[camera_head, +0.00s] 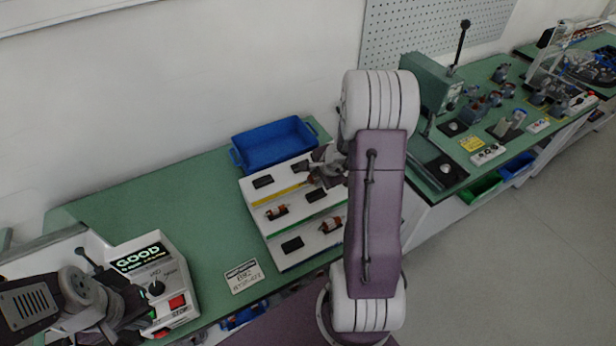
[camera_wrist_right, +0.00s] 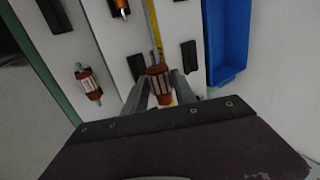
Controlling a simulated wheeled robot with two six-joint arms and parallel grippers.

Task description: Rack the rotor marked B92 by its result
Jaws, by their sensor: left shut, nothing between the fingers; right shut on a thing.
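My right gripper (camera_wrist_right: 160,92) is shut on a rotor (camera_wrist_right: 159,82) with copper windings, over the rack's yellow-striped part. Two other rotors (camera_head: 277,212) (camera_head: 330,225) lie on lower steps. My left gripper (camera_head: 135,308) is shut and empty beside the tester.
A blue bin (camera_head: 272,145) stands right behind the rack. Several black slots on the rack are empty. My right arm hides the rack's right side. A second bench with a press (camera_head: 432,85) stands at the right.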

